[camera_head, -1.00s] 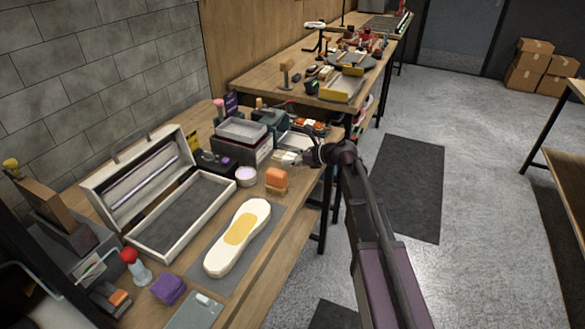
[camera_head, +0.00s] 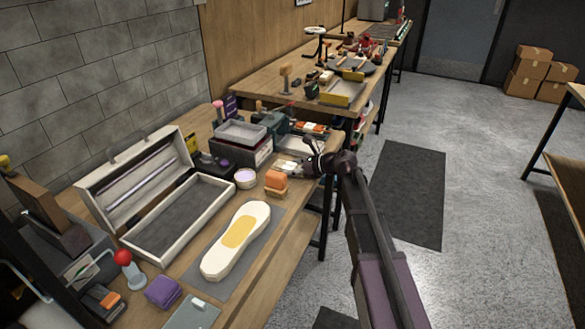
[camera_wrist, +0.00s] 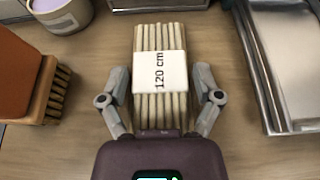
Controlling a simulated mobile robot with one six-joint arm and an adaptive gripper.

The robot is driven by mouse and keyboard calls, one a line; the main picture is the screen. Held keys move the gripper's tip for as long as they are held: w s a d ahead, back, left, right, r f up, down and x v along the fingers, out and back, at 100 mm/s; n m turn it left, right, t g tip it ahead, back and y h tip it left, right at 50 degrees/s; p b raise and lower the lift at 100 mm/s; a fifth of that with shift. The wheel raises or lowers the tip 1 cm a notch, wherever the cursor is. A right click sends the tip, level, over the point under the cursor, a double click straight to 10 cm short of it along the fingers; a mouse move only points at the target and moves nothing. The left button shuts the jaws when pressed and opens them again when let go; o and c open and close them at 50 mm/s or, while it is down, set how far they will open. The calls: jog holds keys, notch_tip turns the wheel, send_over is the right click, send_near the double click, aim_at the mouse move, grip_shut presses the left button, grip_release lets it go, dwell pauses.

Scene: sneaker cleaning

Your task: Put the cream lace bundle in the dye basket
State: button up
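The cream lace bundle (camera_wrist: 160,105) lies flat on the wooden bench, with a white band marked "120 cm" around it. It shows small in the head view (camera_head: 287,167), beside the orange brush. My gripper (camera_wrist: 161,88) is open, with one finger on each side of the bundle and a narrow gap on both sides. In the head view my gripper (camera_head: 303,166) reaches in from the right over the bench edge. I cannot tell for certain which container is the dye basket.
An orange brush (camera_wrist: 30,78) lies left of the bundle, and a tub with lavender contents (camera_wrist: 62,14) is behind it. A metal tray (camera_wrist: 285,70) stands to the right. A grey tray on a dark box (camera_head: 243,133) stands farther back. An open case (camera_head: 165,200) is at left.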

dwell(0.5)
jog(key=p+v, duration=0.5)
jog(key=v, duration=0.8)
jog(key=shift+s+d+r, duration=0.2)
jog(key=shift+s+d, duration=0.05)
jog(key=shift+d, duration=0.05)
jog(key=shift+s, duration=0.1)
jog(key=s+d+f+n+g+h, duration=0.1)
jog(key=s+d+f+n+h, duration=0.2)
jog(key=s+n, duration=0.4)
jog(key=s+d+f+n+g+h, duration=0.2)
jog(key=s+d+f+n+h, duration=0.2)
jog(key=s+n, duration=0.3)
jog(key=s+d+f+n+g+h, duration=0.1)
jog(key=s+d+f+n+h, duration=0.3)
jog(key=s+n, duration=0.3)
jog(key=shift+s+d+f+n+g+h, duration=0.3)
jog(key=shift+d+n+h, duration=0.2)
jog(key=shift+d+h, duration=0.25)
jog(key=shift+a, duration=0.1)
